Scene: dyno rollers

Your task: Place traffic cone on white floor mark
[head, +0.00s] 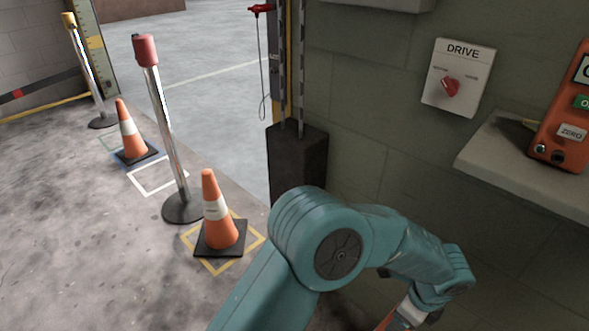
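The white floor mark (147,194) is a square outline on the concrete at the left, partly behind a post, with no cone in it. An orange traffic cone (220,232) with a white band and black base stands upright in a yellow square mark (217,272), nearer to me. A second such cone (130,143) stands upright farther back, on a blue mark (123,166). My teal arm, which looks like the left one, reaches from the bottom to the lower right. Its gripper (393,322) is mostly cut off by the bottom edge; a bit of orange shows there. My other gripper is out of view.
A red-topped post (160,110) stands between the cones, near the white mark. A yellow-topped post (85,70) holds a belt at the back left. A wall with a DRIVE switch (458,77), a ledge (520,165) and an orange panel fills the right. The left floor is open.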

